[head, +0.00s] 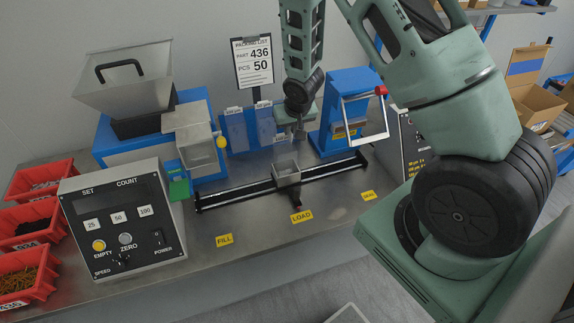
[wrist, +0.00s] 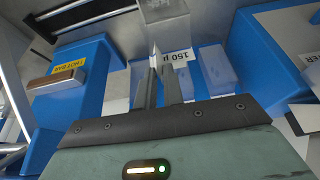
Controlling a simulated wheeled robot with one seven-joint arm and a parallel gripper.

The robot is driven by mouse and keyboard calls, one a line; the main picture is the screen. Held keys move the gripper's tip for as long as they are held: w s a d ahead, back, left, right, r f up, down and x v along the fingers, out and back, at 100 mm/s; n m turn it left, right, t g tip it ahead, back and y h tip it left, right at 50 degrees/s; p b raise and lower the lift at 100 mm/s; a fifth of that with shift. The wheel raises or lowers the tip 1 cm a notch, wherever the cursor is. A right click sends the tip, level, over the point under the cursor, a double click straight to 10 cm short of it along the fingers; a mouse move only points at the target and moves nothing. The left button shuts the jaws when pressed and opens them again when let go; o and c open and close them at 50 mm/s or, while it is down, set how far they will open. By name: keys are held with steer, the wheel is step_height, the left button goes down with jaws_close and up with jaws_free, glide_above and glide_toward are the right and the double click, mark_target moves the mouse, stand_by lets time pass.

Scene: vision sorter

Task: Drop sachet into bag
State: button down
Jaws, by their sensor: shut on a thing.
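My gripper (head: 298,132) hangs fingers-down above the rail, just behind and above the small grey open-topped box (head: 287,174). In the wrist view my gripper (wrist: 160,72) is shut on a small, thin, pale item, seemingly the sachet (wrist: 156,56), seen almost edge-on at the fingertips. The grey box also shows in the wrist view (wrist: 166,30), beyond the fingertips and apart from them as far as I can tell. The box's inside is not clear.
A black rail (head: 240,190) crosses the metal bench, with FILL, LOAD (head: 302,216) and SEAL labels in front. The blue sealer (head: 345,110) stands right, the blue hopper machine (head: 140,140) and counter box (head: 120,225) left. Red bins (head: 30,225) sit far left.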

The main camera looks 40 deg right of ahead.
steer(key=c, duration=1.4)
jaws_free()
steer(key=shift+c, duration=0.2)
steer(key=b+v, duration=0.1)
steer(key=v, duration=1.6)
steer(key=shift+s+r, duration=0.15)
steer(key=shift+a, duration=0.15)
steer(key=s+a+n+g+y+b, duration=0.15)
steer(key=s+a+n, duration=0.45)
steer(key=a, duration=0.8)
steer(key=s+a+n+g+b, duration=0.1)
steer(key=s+a+n, duration=0.1)
steer(key=s+a, duration=0.3)
steer(key=s+a+n+g+b, duration=0.1)
steer(key=s+a+n, duration=0.2)
steer(key=s, duration=0.9)
steer(key=shift+s+a+g+b, duration=0.3)
steer(key=shift+s+a+g, duration=0.1)
steer(key=shift+a, duration=0.65)
